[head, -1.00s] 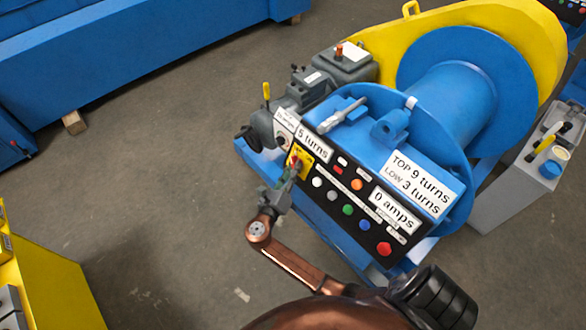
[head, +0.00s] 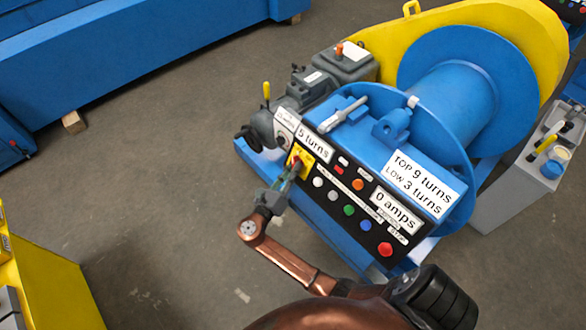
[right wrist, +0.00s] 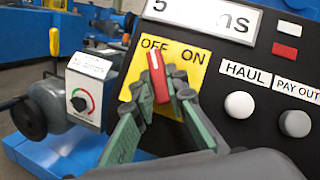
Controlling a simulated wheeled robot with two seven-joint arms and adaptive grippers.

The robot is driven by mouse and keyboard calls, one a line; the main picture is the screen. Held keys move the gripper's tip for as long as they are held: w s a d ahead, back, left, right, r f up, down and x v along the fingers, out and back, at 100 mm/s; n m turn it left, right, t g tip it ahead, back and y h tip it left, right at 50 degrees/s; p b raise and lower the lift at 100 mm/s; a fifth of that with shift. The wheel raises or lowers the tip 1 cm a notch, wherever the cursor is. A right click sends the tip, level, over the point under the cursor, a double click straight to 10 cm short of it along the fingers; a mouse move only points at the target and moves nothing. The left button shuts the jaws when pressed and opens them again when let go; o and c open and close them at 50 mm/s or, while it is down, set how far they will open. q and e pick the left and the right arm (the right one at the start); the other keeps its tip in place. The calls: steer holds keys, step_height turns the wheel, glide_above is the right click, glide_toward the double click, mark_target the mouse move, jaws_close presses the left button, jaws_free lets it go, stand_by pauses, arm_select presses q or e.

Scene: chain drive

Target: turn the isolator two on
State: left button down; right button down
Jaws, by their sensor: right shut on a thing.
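The isolator is a red handle (right wrist: 159,78) on a yellow plate (right wrist: 197,60) marked OFF and ON, at the left end of the black panel. In the right wrist view the handle stands nearly upright, its top between the two words and nearer OFF. My right gripper (right wrist: 158,92) has its green fingers on either side of the handle, shut on it. In the head view the right gripper (head: 293,168) reaches the yellow plate (head: 300,159) from below, and its fingers partly hide the handle. My left gripper is in neither view.
The panel is on a blue winch (head: 470,90) with a yellow guard. A red button (head: 385,249) is at the panel's lower right.

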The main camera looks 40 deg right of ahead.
steer(key=shift+w+f+m+g, duration=0.15)
steer(key=shift+m+g, duration=0.15)
steer(key=shift+m, duration=0.4)
steer(key=shift+a+m+g+h+b, duration=0.1)
steer(key=shift+m+g+h+b, duration=0.35)
steer(key=shift+m, duration=0.25)
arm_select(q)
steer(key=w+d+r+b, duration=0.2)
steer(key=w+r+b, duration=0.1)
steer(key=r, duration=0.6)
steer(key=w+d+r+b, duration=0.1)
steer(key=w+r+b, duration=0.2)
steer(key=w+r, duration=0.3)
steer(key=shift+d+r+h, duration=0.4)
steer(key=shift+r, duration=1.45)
arm_select(e)
steer(key=shift+w+r+m+g+y, duration=0.1)
steer(key=shift+w+m+g+y, duration=0.1)
steer(key=shift+m+g, duration=2.4)
steer(key=shift+w+r+m+g+y, duration=0.2)
steer(key=shift+m+g, duration=1.1)
steer(key=shift+m, duration=2.55)
steer(key=shift+w+f+m+g+y, duration=0.1)
steer(key=shift+w+m+g+y, duration=0.15)
steer(key=shift+m+g, duration=2.35)
steer(key=shift+m+t, duration=0.65)
steer(key=c, duration=1.9)
jaws_free()
steer(key=shift+c, duration=0.2)
